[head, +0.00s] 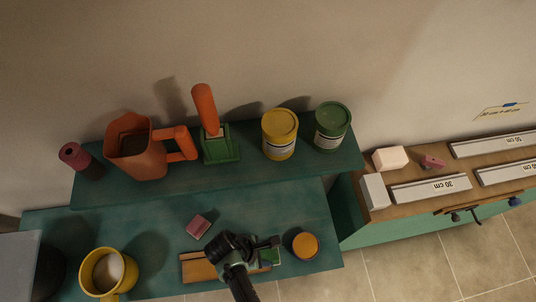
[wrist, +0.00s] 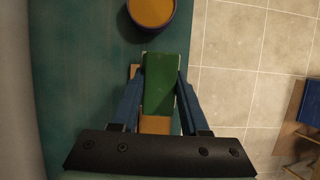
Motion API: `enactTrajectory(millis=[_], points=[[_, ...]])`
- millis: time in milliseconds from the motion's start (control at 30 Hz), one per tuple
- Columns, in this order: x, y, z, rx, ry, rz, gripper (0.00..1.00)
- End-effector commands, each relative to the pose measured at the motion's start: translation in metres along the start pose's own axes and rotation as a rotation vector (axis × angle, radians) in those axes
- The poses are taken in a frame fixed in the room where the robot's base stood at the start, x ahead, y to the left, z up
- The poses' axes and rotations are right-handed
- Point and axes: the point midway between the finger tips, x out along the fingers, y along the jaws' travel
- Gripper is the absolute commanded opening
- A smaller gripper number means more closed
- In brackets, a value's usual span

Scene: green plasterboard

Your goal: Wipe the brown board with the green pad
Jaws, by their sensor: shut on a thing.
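The brown board (head: 198,269) lies flat on the lower green-blue shelf in the head view, partly covered by my arm. The green pad (head: 272,258) is at the board's right end. My gripper (head: 266,250) is over that end. In the wrist view, the blue fingers of my gripper (wrist: 160,78) are closed on both sides of the green pad (wrist: 160,95). Parts of the brown board (wrist: 155,125) show beside and below the pad. I cannot tell whether the pad touches the board.
An orange-topped round container (head: 305,245) stands just right of the pad. A pink block (head: 198,226) lies behind the board, and a yellow mug (head: 108,272) stands at left. The upper shelf holds an orange jug (head: 137,155), a green-based brush (head: 218,148) and two tins (head: 280,135).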

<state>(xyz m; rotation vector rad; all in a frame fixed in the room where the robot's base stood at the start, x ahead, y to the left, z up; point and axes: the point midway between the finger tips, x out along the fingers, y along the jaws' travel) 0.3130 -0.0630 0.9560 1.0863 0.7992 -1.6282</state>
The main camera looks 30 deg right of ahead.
Motion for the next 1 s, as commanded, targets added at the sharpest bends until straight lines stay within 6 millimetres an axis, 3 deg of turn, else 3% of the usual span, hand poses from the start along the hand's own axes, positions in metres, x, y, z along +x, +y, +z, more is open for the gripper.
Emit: enactTrajectory(millis=[233, 1000], points=[[-0.021, 0.007, 0.002, 0.002, 0.001, 0.001, 0.00], [-0.021, 0.007, 0.001, 0.002, 0.001, 0.001, 0.00]])
